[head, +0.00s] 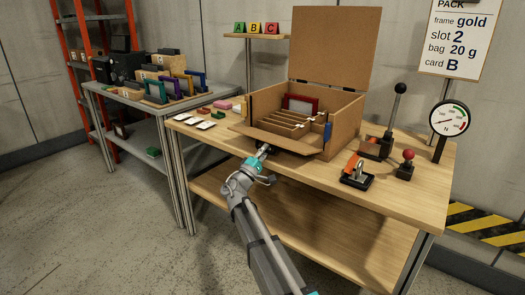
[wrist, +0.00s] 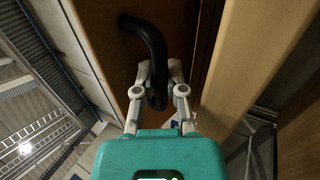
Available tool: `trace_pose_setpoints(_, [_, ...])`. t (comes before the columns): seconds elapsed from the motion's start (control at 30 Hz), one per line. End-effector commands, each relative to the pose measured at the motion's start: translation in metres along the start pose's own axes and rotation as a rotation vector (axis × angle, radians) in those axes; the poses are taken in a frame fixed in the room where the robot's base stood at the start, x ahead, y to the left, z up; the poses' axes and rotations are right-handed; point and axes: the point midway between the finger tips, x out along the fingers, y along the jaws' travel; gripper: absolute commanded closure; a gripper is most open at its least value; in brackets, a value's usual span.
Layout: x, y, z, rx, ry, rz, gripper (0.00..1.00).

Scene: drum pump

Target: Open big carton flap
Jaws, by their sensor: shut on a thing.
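The big brown carton (head: 345,135) stands on the wooden workbench. Its large back lid (head: 332,48) stands upright. Its front flap (head: 272,139) is tilted outward, toward my arm. Slotted dividers and a dark red frame (head: 300,104) show inside the carton. My gripper (head: 264,151) is at the outer edge of the front flap. In the wrist view my gripper (wrist: 158,95) is shut on a curved black handle (wrist: 150,42) against a brown panel. The handle is mostly hidden in the head view.
A lever (head: 397,100), a red-knobbed control (head: 407,163), an orange-topped clamp (head: 355,172) and a gauge (head: 448,120) stand to the right. White cards (head: 198,122) and small coloured blocks lie left of the carton. A grey shelf table (head: 130,105) holds frames. The floor at left is clear.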

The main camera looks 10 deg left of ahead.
Motion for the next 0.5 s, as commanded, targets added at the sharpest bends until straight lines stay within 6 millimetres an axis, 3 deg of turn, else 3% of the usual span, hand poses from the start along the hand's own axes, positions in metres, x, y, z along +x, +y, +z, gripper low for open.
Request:
trace_pose_setpoints(0.2, [0.0005, -0.0002, -0.0014, 0.001, 0.003, -0.001, 1.0])
trace_pose_setpoints(0.23, [0.0004, -0.0002, -0.0015, 0.001, 0.003, -0.001, 0.79])
trace_pose_setpoints(0.4, [-0.0003, 0.0003, -0.0017, 0.001, 0.003, -0.001, 0.49])
trace_pose_setpoints(0.5, [-0.0008, 0.0004, -0.0015, 0.001, 0.003, -0.001, 0.49])
